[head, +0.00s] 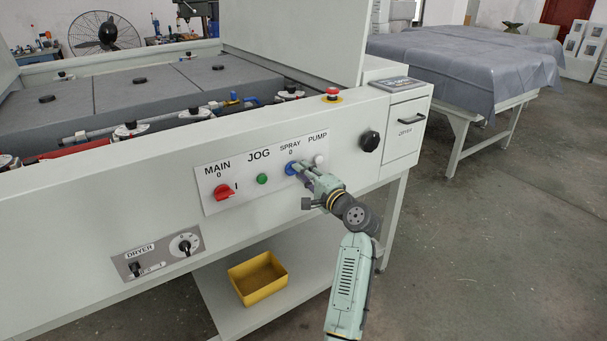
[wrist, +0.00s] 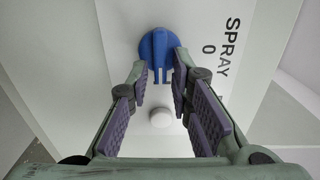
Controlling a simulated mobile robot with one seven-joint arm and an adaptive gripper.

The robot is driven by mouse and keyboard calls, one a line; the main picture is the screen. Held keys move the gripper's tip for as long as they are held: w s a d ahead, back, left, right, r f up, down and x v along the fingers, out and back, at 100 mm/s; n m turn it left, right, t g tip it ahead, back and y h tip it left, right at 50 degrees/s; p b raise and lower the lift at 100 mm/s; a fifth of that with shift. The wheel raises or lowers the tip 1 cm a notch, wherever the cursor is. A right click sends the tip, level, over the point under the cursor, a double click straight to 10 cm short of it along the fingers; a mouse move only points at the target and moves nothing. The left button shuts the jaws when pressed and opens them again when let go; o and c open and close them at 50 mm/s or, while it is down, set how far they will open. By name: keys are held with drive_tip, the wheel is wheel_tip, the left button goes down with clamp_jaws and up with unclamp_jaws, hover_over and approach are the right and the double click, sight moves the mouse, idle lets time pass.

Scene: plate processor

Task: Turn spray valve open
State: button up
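The blue spray knob (head: 291,168) is on the white control panel (head: 240,192), under the label SPRAY 0. In the wrist view the blue knob (wrist: 157,45) is at top centre, with its raised grip bar pointing down the picture. My gripper (head: 302,171) is right at the knob in the head view and hides part of it. In the wrist view my gripper (wrist: 161,72) is open, with a purple-padded finger on each side of the bar's lower end. A gap shows between the bar and the pads. Contact with the knob's face cannot be told.
The white pump button (head: 319,160) is close by on the right. The green jog button (head: 262,179) and red main switch (head: 223,191) are to the left. A black knob (head: 370,141) and a red emergency stop (head: 332,93) are further right. A yellow bin (head: 258,287) sits below.

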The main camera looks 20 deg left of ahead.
drive_tip(key=shift+o, duration=0.8)
drive_tip(key=v, duration=1.2)
